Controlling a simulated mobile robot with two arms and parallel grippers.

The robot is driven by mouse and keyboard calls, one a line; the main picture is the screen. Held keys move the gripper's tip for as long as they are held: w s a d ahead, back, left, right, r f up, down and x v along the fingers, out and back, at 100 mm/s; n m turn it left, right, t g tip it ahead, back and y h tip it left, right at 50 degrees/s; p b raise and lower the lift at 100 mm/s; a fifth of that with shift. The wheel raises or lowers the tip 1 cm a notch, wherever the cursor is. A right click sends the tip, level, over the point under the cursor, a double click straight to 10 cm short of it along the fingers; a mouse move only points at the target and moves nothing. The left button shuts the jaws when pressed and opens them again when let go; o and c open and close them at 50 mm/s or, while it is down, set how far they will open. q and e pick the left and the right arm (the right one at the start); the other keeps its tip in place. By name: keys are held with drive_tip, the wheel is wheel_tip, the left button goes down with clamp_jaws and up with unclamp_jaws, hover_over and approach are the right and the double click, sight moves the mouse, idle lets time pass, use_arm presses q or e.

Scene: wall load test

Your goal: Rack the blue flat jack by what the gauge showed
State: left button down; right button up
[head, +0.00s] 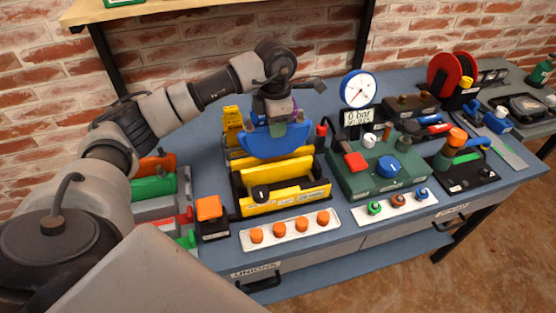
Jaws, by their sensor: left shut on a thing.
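My left gripper (279,118) is shut on the blue flat jack (272,147), a blue rounded plate held upright over the bench. The jack is in front of the back part of a black rack with yellow plates (290,195); I cannot tell whether it touches the rack. The round white gauge (358,89) stands to the right. The display (358,118) under it reads 0 bar; its second line is too small to read. The green pump box (372,173) has a red block, a white knob and a blue knob. My right gripper is not in view.
White strips with several orange fittings (290,230) and coloured fittings (397,203) lie at the bench's front edge. An orange-topped button box (211,215) and a rack with green and red parts (155,187) are left. A red hose reel (451,75) stands back right.

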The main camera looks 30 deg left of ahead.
use_arm(q)
drive_tip(key=shift+r, duration=0.15)
drive_tip(key=shift+r+p, duration=1.35)
drive_tip(key=shift+r, duration=0.55)
